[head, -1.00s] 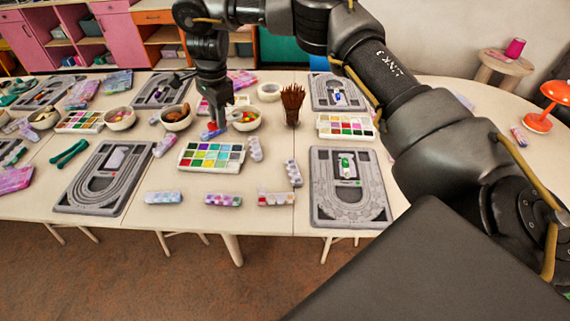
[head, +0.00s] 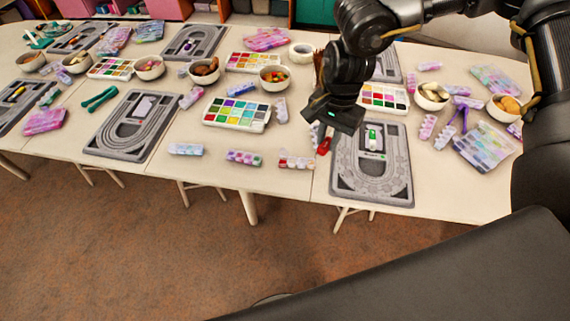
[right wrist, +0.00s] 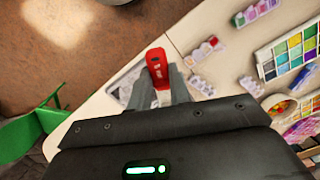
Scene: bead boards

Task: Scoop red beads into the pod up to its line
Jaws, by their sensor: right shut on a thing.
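My right gripper (head: 328,130) is shut on a small red scoop-like piece (head: 324,146), held over the left edge of a grey bead board (head: 345,190). In the right wrist view the red piece (right wrist: 155,66) sticks out past the fingertips (right wrist: 161,92), with small pale marks on it. Whether it carries beads I cannot tell. A small white and green upright container, likely the pod (head: 373,138), stands on that board, right of the gripper. Its line is too small to see. A bowl of mixed coloured beads (head: 273,78) stands to the upper left. My left gripper is out of view.
A paint-like bead tray (head: 237,113) lies left of the gripper, another (head: 383,98) behind the board. Small bead boxes (head: 243,158) line the front edge. Bowls (head: 432,96) and a clear case (head: 484,147) fill the right side.

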